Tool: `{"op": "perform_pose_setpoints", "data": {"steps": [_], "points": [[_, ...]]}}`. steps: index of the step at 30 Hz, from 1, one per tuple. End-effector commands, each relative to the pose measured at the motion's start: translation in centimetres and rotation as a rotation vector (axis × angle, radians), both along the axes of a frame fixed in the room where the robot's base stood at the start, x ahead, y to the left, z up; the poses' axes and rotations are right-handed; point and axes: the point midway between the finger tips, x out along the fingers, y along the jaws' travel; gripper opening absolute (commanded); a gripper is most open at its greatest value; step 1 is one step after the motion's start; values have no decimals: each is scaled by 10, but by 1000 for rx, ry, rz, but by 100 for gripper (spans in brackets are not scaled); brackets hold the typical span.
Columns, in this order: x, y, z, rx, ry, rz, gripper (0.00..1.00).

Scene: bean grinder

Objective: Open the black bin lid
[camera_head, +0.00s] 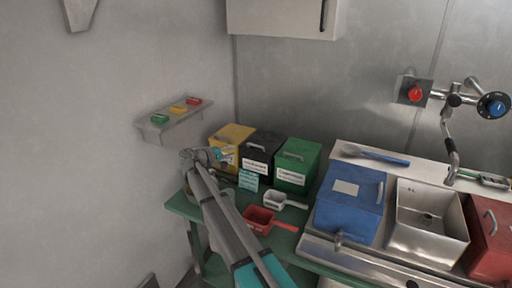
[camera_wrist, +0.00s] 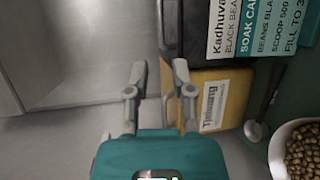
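The black bin (camera_head: 264,146) stands between the yellow bin (camera_head: 232,137) and the green bin (camera_head: 300,158) at the back of the green table. Its lid looks closed, with a handle on top. In the wrist view the black bin (camera_wrist: 194,32) is at the top, its white label turned sideways, with the yellow bin (camera_wrist: 232,92) below it. My gripper (camera_head: 222,154) is in front of the yellow bin, left of the black bin. Its fingers in the wrist view (camera_wrist: 160,66) are apart and appear empty. Whether they touch either bin cannot be told.
A teal card (camera_head: 248,180) stands before the black bin. A white scoop (camera_head: 275,200) and red scoop (camera_head: 260,219) lie in front. A bowl of beans (camera_wrist: 302,152) shows at right in the wrist view. A wall shelf (camera_head: 168,124) with three coloured items hangs at left.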

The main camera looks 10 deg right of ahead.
Motion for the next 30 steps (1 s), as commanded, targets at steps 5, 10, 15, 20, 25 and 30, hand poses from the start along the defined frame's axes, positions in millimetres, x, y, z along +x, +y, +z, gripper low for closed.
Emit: {"op": "perform_pose_setpoints", "data": {"steps": [5,10,15,20,25,30], "points": [[7,-8,-3,0,0,2,31],[17,-26,-7,0,0,2,31],[31,-48,-12,0,0,2,31],[43,-68,-17,1,1,2,31],[55,-88,-21,1,1,2,31],[63,-101,-23,0,0,4,31]]}}
